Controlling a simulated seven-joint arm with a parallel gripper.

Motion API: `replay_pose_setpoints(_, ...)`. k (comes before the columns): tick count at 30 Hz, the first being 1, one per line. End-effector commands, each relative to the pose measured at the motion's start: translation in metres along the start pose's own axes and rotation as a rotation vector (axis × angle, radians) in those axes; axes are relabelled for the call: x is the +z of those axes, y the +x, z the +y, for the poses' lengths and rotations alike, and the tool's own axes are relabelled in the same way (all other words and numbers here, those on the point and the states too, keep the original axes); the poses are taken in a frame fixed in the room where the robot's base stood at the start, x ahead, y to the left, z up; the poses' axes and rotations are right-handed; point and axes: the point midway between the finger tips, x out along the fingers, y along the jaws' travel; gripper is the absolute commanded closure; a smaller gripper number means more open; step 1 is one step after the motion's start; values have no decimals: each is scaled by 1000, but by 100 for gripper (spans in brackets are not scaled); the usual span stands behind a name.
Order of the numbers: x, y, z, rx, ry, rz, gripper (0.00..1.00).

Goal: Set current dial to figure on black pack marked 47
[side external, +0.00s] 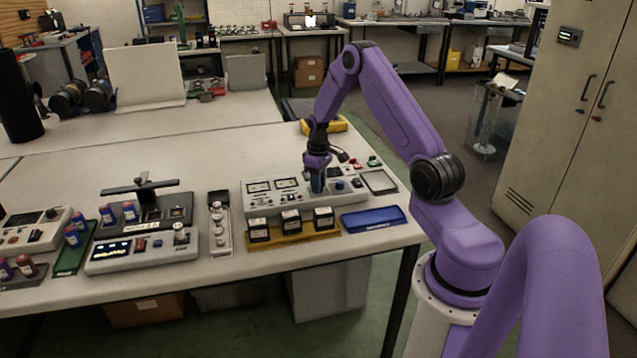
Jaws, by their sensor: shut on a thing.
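A pale grey panel unit (262,202) with two small meters (287,184) lies on the table. My gripper (317,190) points down onto its face, right of the meters. It is shut on what looks like a dial there; the fingers hide the dial and its setting. Three black packs with pale top labels stand in a row in front of the panel: left (258,232), middle (291,225) and right (324,220). The figures on their labels are too small to read.
The packs stand on a yellow tray (280,241). A blue tray (373,219) lies to their right, and a narrow tray of small parts (219,228) to their left. Another instrument (140,252) and several red-and-blue cylinders stand farther left. The table behind the panel is mostly clear.

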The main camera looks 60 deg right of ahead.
Motion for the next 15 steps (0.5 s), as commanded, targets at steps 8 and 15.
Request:
replay_pose_setpoints(8,0,-1,0,0,238,0,100)
replay_pose_setpoints(15,0,-1,0,0,466,0,100)
